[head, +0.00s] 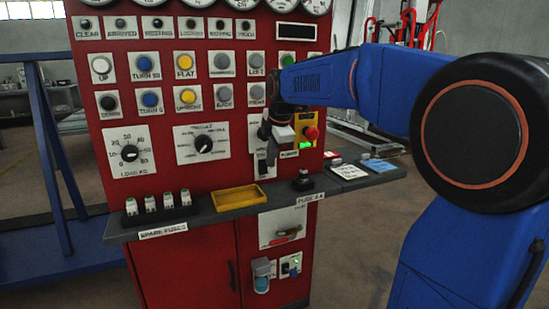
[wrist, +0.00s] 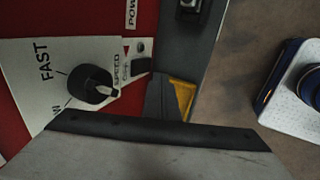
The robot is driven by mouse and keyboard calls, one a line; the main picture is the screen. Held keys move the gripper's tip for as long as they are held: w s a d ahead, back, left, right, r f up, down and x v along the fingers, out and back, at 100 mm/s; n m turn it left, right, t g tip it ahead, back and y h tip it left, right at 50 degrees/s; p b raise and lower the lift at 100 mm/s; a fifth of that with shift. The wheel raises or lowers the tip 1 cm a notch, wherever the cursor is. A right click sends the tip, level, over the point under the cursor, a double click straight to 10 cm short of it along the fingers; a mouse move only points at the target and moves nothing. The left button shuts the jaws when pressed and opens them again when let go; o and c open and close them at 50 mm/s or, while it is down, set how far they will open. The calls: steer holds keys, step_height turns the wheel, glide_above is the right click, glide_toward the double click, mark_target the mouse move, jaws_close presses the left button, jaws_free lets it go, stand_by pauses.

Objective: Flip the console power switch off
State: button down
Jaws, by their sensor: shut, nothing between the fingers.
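The red console (head: 225,70) fills the middle of the head view. A "POWER" label (head: 289,154) sits low on its right side, and part of it shows at the top of the wrist view (wrist: 131,14). Above the label is a yellow plate (head: 299,121) with a red knob (head: 311,133) and a lit green element (head: 305,145). My gripper (head: 283,133) is shut and empty, just left of the red knob, and covers part of this area. The power switch lever is not clearly visible. The gripper's grey body fills the bottom of the wrist view.
A speed dial (wrist: 92,84) marked "FAST" lies close by. The grey shelf (head: 222,213) juts out below the panel, carrying a yellow tray (head: 239,197), a fuse holder (head: 303,181) and spare fuses (head: 168,202). Open floor (head: 370,225) lies to the right.

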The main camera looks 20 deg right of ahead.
step_height(320, 180, up, 10)
steer(key=s, duration=0.1)
steer(key=shift+s+f, duration=0.2)
stand_by(0.5)
steer(key=s+a+f+m, duration=0.1)
steer(key=s+f+m, duration=0.8)
steer(key=s+f, duration=0.4)
steer(key=s+a+f+m, duration=0.2)
steer(key=s+f+m, duration=0.7)
steer(key=s, duration=1.3)
step_height(320, 180, down, 5)
steer(key=shift+f, duration=0.1)
